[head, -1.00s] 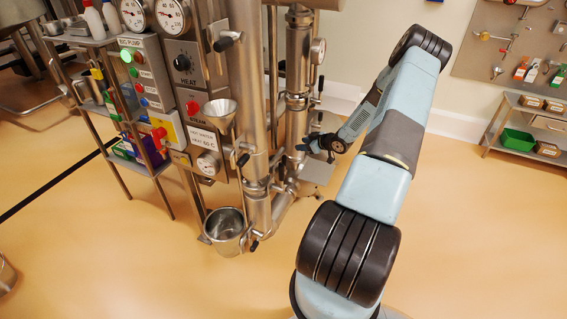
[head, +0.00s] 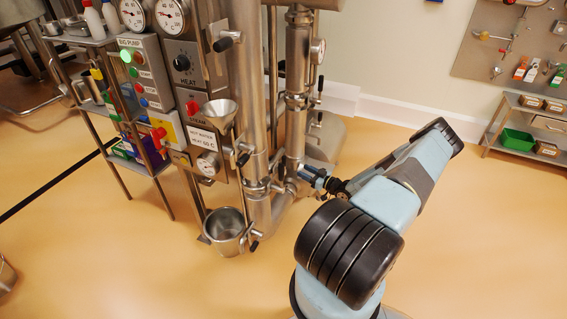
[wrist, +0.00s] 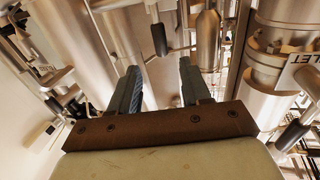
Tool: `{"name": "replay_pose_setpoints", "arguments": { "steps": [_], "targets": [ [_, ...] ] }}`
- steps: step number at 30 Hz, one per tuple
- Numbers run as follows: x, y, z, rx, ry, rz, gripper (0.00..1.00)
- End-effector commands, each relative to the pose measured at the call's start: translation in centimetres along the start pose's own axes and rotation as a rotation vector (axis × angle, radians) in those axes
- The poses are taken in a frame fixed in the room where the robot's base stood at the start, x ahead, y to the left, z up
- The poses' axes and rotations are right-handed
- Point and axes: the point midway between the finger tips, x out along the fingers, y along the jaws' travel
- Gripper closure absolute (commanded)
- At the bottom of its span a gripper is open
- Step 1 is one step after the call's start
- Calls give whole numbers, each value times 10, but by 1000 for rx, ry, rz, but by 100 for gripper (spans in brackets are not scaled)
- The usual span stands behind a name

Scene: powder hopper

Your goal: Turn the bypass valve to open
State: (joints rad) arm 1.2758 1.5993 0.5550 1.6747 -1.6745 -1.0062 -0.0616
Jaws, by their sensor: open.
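Several black-handled valve levers sit on the steel pipes; none carries a readable bypass label, so I cannot tell which is the bypass valve. In the wrist view a black lever handle (wrist: 159,40) hangs just beyond my fingertips, roughly between them and not gripped. My gripper (head: 311,174) is beside the lower part of the right vertical pipe (head: 296,75) in the head view. In the wrist view my gripper (wrist: 158,68) has its two fingers apart with nothing between them. Whether a fingertip touches any pipe is unclear.
A funnel (head: 219,112) and a steel bucket (head: 225,228) stand left of the pipes. A control panel (head: 145,85) is further left. In the wrist view another black handle (wrist: 292,135) and a partly cut label (wrist: 306,71) are at right. The floor at front is clear.

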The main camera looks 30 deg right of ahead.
Motion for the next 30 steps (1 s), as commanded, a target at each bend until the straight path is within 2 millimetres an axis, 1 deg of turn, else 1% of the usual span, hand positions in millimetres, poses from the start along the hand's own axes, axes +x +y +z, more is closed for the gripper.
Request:
{"name": "replay_pose_setpoints", "arguments": {
  "steps": [12,18,24,30],
  "targets": [
    [72,0,0,0,-1,0,52],
    [103,0,0,0,-1,0,52],
    [121,0,0,-1,-1,0,52],
    [125,0,0,0,-3,0,52]
  ]
}}
